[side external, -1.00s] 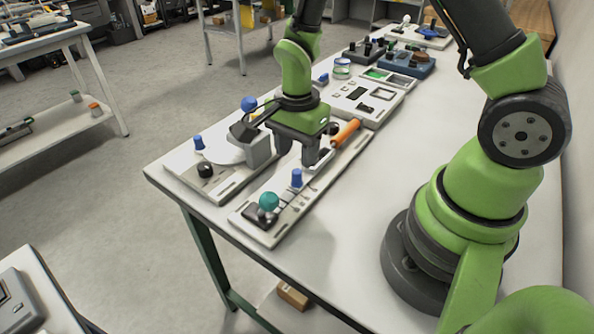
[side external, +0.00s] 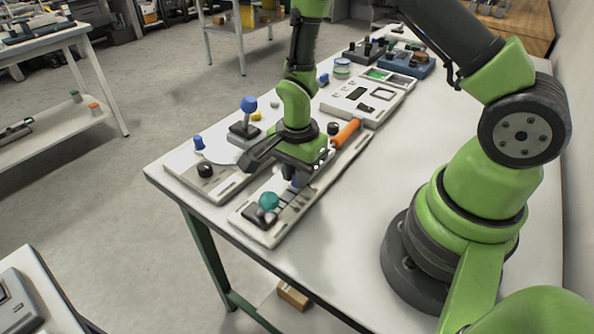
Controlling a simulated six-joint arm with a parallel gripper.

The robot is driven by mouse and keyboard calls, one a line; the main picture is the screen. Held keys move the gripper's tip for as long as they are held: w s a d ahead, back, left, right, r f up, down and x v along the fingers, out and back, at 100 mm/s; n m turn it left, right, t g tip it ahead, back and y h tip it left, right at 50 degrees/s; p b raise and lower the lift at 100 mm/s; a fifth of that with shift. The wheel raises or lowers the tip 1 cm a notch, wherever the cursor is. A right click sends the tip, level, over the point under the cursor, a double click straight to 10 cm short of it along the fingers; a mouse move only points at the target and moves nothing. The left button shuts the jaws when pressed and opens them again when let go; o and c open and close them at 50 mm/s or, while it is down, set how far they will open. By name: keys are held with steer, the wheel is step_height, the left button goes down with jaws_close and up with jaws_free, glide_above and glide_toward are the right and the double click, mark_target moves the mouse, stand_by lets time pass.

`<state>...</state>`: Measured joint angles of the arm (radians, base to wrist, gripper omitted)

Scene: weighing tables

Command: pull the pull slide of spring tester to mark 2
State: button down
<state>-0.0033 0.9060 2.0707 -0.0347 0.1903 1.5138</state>
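The spring tester appears to be the long pale board (side external: 262,236) at the table's near edge. The mark numbers are too small to read, and the gripper covers part of the slide track.
A pale panel device (side external: 351,105) stands behind. The table (side external: 350,220) is clear to the right.

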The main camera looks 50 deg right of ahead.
steer(key=shift+a, duration=2.2)
steer(key=c, duration=1)
jaws_free()
step_height(320, 180, up, 10)
